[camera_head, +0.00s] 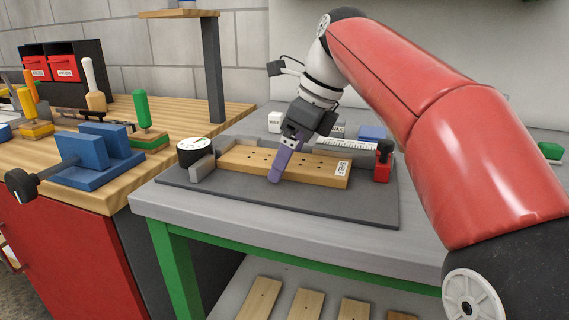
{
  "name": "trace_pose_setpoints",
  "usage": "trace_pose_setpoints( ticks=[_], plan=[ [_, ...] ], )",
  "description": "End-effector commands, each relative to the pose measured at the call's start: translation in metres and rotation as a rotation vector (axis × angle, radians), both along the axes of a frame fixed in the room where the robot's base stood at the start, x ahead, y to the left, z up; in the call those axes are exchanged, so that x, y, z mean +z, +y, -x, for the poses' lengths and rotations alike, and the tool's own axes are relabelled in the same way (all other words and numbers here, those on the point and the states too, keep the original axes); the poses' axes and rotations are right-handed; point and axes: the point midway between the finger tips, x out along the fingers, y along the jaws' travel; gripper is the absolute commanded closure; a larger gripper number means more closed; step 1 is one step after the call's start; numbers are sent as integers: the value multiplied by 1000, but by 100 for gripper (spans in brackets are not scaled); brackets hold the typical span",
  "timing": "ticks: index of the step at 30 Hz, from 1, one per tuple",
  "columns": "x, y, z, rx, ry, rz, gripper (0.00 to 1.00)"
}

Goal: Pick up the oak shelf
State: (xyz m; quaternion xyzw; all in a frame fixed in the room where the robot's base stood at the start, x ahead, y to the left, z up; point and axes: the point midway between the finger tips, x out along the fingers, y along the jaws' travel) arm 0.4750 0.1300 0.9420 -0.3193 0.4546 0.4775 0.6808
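The oak shelf (238,158) is a light wooden board with several small dark holes and a white label at its right end. It lies flat on a dark grey mat (220,196) on the grey bench. My gripper (274,178), with purple fingers, points down at the middle of the board and covers part of it. The fingertips overlap the board's front edge in the picture. I see the fingers nearly edge-on, so their gap and any contact with the board are hidden.
A black round tape-like item (195,151) stands at the board's left end, and a red block with a black knob (383,160) at its right. A ruler (345,146) lies behind. A wooden workbench with a blue vise (95,160) is at left. Several boards (305,304) lie below.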

Motion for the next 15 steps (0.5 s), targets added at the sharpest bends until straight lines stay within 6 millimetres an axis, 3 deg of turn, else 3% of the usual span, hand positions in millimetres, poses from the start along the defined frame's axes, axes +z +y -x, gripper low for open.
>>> trace_pose_setpoints(
  ticks=[1,15],
  plan=[
    [0,0,0,0,0,0,2],
    [0,0,0,0,0,0,60]
  ],
)
